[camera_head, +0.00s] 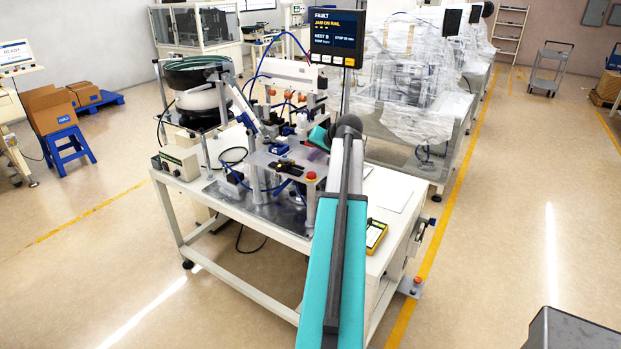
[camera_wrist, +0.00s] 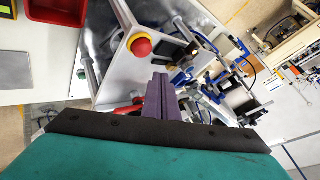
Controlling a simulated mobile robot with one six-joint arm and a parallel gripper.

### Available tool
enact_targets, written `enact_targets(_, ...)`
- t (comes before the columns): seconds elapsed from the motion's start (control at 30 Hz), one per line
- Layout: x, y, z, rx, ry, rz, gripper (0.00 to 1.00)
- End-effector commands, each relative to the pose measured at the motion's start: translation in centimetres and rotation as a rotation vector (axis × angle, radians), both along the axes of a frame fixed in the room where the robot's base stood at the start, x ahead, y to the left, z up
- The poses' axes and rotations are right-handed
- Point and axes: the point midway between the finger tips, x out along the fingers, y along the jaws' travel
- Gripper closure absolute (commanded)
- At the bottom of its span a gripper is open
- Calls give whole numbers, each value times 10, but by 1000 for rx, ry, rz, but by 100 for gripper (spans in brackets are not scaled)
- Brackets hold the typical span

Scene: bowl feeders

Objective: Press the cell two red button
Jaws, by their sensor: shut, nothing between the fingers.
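A red mushroom button (camera_head: 311,176) with a yellow base sits on the front corner of the grey raised plate of the near machine. It also shows in the wrist view (camera_wrist: 140,45), above my fingers. I see no label saying which cell it belongs to. My gripper (camera_wrist: 159,80) is shut and empty, its two fingers together over the machine plate, below and slightly right of the button and apart from it in the picture. In the head view my arm hides most of the gripper.
A screen (camera_head: 336,34) on the machine reads FAULT, JAM ON RAIL. A bowl feeder (camera_head: 197,75) stands at the bench's back left. A yellow-edged device (camera_head: 375,236) lies on the bench's right side. A wrapped machine (camera_head: 405,90) stands behind.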

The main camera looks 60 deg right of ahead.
Motion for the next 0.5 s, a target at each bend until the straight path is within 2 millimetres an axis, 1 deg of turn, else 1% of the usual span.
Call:
enact_targets(0.03,0,0,-8,0,0,0,100)
enact_targets(0.2,0,0,-22,-1,0,-1,100)
enact_targets(0.33,0,0,-28,-1,0,0,100)
enact_targets(0.5,0,0,-31,-1,0,0,100)
